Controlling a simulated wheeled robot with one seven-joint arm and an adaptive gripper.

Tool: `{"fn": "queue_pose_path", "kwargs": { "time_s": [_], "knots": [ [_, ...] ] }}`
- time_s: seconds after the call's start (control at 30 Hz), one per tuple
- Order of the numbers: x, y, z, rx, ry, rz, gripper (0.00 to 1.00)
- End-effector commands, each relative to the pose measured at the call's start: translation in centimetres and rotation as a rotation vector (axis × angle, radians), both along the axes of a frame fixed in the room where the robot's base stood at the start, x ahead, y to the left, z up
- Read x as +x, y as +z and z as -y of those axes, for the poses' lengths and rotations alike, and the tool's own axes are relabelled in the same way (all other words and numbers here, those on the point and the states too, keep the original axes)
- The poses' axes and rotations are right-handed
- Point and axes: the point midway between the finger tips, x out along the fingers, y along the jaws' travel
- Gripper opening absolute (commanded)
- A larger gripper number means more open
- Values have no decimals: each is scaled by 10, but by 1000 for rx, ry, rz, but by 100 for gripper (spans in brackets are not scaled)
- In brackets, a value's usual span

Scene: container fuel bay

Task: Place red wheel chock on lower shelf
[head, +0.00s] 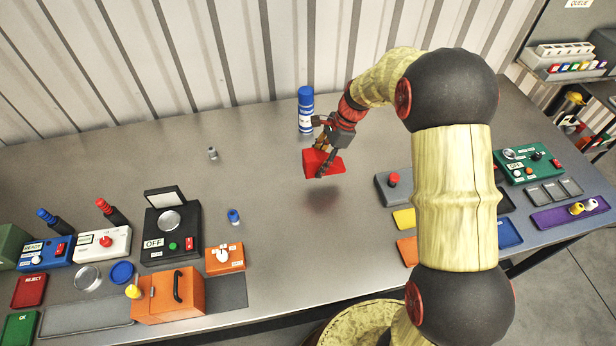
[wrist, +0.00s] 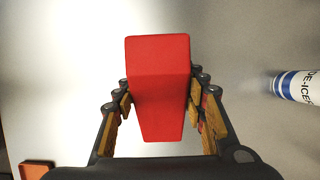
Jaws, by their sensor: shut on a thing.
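The red wheel chock (head: 326,163) is a red wedge held between the fingers of my gripper (head: 322,152), above the bare middle of the grey table. A dark shadow lies on the table below it, so it looks lifted clear. In the wrist view the chock (wrist: 158,85) fills the space between both fingers, and my gripper (wrist: 160,112) is shut on it from both sides. A lower shelf cannot be told for certain; a rack with shelves (head: 583,100) shows at the far right, partly cut off by the frame edge.
A blue and white de-icer can (head: 305,112) stands just behind my gripper. Control boxes, including a black OFF box (head: 171,232), and an orange case (head: 168,296) fill the table's left. A grey box with red button (head: 393,184) and coloured trays stand right. The table's middle is mostly clear.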

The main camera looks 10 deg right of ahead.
Motion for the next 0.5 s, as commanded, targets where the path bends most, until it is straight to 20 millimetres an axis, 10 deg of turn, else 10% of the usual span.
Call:
{"fn": "queue_pose_path", "kwargs": {
  "time_s": [0.5],
  "knots": [
    [9, -45, -31, 0, 0, 1, 1]
  ]
}}
